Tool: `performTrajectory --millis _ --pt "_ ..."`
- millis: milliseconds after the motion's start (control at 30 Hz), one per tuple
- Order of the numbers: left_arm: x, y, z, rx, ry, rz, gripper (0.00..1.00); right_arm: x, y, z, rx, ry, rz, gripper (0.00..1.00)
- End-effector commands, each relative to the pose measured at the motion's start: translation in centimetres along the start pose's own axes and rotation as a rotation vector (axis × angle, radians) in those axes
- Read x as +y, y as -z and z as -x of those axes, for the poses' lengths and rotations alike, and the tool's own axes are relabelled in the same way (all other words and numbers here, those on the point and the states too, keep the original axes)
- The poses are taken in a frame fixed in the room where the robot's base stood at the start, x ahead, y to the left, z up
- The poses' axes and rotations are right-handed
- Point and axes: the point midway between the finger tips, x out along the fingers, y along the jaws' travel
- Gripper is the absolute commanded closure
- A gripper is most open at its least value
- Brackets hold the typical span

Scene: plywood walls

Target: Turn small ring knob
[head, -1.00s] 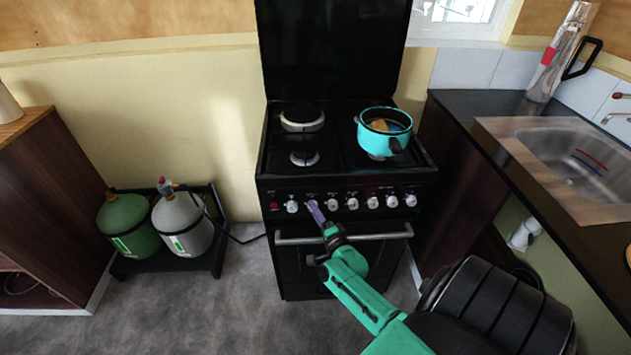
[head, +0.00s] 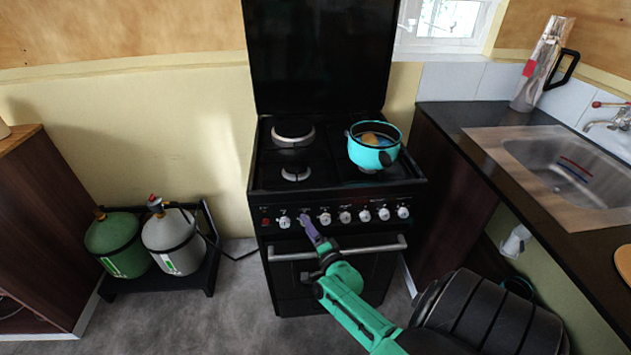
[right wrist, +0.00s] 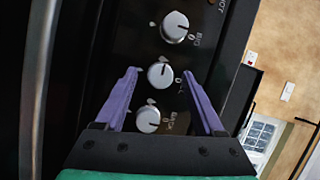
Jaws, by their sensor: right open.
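The black stove (head: 262,235) has a row of silver knobs along its front panel. My right gripper (head: 305,220) is at the second knob from the left in the head view. In the right wrist view, the purple fingers of the gripper (right wrist: 160,73) are open, one on each side of the middle knob (right wrist: 160,76). The label beside this knob is too unclear to read. A knob marked BIG (right wrist: 176,27) is above it, and another knob (right wrist: 148,121) is below, nearer the gripper's base. Whether the fingers touch the middle knob cannot be told. My left gripper is not in view.
The oven handle (head: 375,247) runs just below the knobs. Green (head: 115,245) and grey (head: 172,242) gas cylinders stand at left. A counter with a sink (head: 570,165) is at right.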

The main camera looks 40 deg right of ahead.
Motion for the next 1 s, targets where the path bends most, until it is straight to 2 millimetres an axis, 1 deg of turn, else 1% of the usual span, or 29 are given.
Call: performTrajectory --millis 67,167,267,300,400,500,633,867,900,967,1000 --pt "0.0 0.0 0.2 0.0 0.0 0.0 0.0 0.1 0.0 1.1 0.0 -0.003 0.0 0.29" --pt "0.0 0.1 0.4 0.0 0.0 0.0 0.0 0.1 0.0 3.3 0.0 -0.004 0.001 0.29" --pt "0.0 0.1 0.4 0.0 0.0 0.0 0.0 0.1 0.0 6.3 -0.001 -0.006 0.0 0.29" --pt "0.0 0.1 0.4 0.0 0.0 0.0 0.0 0.2 0.0 7.5 -0.001 -0.006 0.001 0.29" --pt "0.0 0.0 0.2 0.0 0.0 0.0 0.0 0.2 0.0 10.4 -0.001 -0.006 0.0 0.29" --pt "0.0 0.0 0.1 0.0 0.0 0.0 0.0 0.2 0.0 12.6 -0.001 -0.005 0.0 0.29" --pt "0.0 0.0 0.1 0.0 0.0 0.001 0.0 0.1 0.0 14.0 0.0 -0.003 0.001 0.29" --pt "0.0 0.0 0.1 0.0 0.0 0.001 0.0 0.0 0.0 14.2 0.0 -0.001 0.0 0.29" --pt "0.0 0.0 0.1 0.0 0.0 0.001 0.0 0.0 0.0 14.2 0.0 -0.001 0.0 0.37" --pt "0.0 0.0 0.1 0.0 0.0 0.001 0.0 0.0 0.0 14.1 0.0 -0.001 0.0 0.6" --pt "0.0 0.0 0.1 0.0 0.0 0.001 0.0 0.0 0.0 14.1 0.0 -0.001 0.0 0.75"
